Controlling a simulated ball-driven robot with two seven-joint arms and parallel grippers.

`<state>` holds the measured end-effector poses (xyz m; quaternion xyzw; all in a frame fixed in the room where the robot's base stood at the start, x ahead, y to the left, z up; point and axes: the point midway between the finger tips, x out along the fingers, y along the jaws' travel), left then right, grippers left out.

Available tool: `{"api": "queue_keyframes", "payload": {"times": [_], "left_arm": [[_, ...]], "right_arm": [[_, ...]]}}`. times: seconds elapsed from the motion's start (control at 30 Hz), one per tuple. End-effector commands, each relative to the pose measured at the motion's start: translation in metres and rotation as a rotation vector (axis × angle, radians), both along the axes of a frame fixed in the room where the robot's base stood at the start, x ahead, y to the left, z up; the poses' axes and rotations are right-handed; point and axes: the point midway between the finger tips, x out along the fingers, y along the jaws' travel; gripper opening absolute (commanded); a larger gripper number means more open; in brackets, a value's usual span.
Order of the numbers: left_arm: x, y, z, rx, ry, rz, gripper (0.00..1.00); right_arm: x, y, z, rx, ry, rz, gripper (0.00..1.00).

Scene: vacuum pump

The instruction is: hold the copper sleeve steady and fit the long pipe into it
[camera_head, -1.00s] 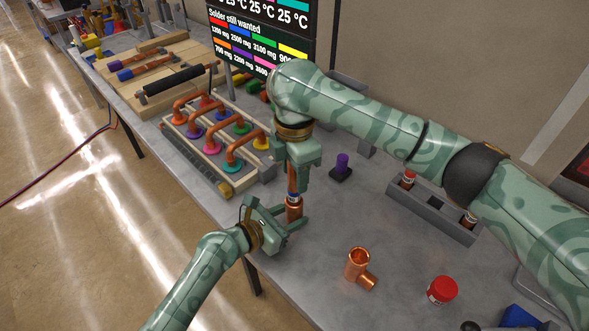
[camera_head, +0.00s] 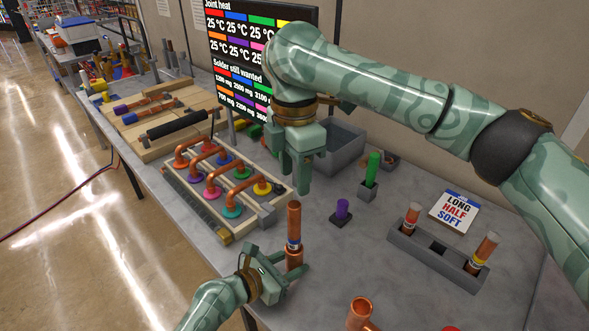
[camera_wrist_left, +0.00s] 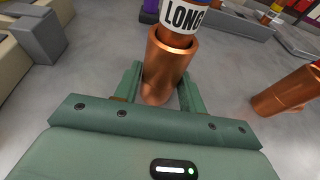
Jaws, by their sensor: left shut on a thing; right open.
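The copper sleeve (camera_head: 294,260) stands upright between the fingers of my left gripper (camera_head: 293,277), which is shut on it. It also shows in the left wrist view (camera_wrist_left: 166,68), between the green fingers. The long pipe (camera_head: 294,220), with a white band reading LONG (camera_wrist_left: 186,15), stands upright with its lower end inside the sleeve's top opening. How deep the pipe sits is hidden by the sleeve. My right gripper (camera_head: 304,185) is open and empty, above and slightly right of the pipe's top end, apart from it.
A copper tee (camera_head: 360,314) stands at the front, right of my left gripper. A grey rack (camera_head: 432,257) holds two pipes at the right. A purple post (camera_head: 342,210) and a green post (camera_head: 372,170) stand behind. The wooden frame with copper elbows (camera_head: 205,218) lies at the left.

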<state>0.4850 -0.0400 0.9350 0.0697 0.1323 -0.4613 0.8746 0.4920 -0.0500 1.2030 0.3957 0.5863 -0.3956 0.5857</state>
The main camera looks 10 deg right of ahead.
Motion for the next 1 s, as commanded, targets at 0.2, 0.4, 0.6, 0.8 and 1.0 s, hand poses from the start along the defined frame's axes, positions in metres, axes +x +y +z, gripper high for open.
{"api": "queue_keyframes", "payload": {"times": [0.2,0.4,0.6,0.8,1.0], "left_arm": [[0.0,0.0,-0.001,0.001,0.001,-0.001,0.28],[0.0,0.0,-0.001,0.001,0.001,-0.001,0.66],[0.0,0.0,0.0,0.001,0.001,0.0,0.66],[-0.008,0.013,0.003,0.002,-0.001,0.002,0.66],[-0.033,0.048,0.016,0.004,-0.001,0.0,0.66]], "right_arm": [[0.0,0.0,0.0,0.0,0.0,0.0,0.46],[0.0,0.0,0.0,0.0,0.0,0.0,0.46],[0.0,0.0,0.0,0.0,0.0,0.0,0.46],[0.0,0.0,0.0,0.0,0.0,0.0,0.46],[0.0,0.0,0.0,0.0,0.0,0.0,0.46]]}}
